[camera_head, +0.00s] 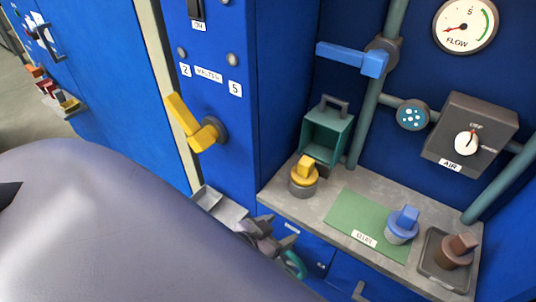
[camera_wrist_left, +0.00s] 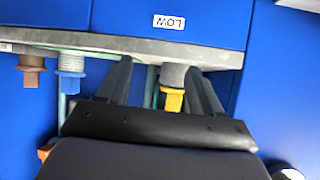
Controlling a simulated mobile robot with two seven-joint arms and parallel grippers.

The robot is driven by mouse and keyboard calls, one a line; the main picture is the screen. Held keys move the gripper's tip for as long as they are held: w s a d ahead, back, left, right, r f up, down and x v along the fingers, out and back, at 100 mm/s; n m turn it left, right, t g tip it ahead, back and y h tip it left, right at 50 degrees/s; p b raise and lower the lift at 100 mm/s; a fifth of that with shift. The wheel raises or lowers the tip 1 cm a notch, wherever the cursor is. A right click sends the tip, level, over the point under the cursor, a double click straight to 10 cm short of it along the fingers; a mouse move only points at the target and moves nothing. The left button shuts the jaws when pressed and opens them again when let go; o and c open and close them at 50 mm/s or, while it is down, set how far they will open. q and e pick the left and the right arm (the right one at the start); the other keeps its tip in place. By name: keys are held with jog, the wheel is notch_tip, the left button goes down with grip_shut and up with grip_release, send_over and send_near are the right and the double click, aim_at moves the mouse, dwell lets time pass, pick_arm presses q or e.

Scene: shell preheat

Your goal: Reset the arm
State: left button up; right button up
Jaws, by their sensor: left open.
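My left gripper (camera_head: 277,234) is in front of the grey bench's front edge, low in the head view, partly hidden by my large grey arm. In the left wrist view my left gripper (camera_wrist_left: 158,66) has its two dark fingers spread apart with nothing held. A plug with a yellow handle (camera_head: 304,171) stands on the bench behind it. In the wrist view this yellow plug (camera_wrist_left: 172,90) shows between the fingers, but the head view shows it apart from the gripper. My right gripper is in neither view.
The bench (camera_head: 340,186) carries a green mat (camera_head: 350,215), a blue-handled plug (camera_head: 403,225), a brown plug (camera_head: 456,250) in a dark tray and a teal open box (camera_head: 326,135). A yellow lever (camera_head: 190,122) sticks out from the blue cabinet. A blue valve handle (camera_head: 352,58) and pipes are behind.

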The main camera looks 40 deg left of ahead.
pick_arm(q)
jog(key=s+d+f+g, duration=0.1)
jog(key=s+f, duration=0.4)
jog(key=s, duration=0.1)
jog(key=shift+s+d+f+m+h, duration=0.15)
jog(key=shift+s+f+m+h, duration=0.15)
jog(key=shift+f+m+h, duration=0.1)
jog(key=shift+r+p, duration=0.85)
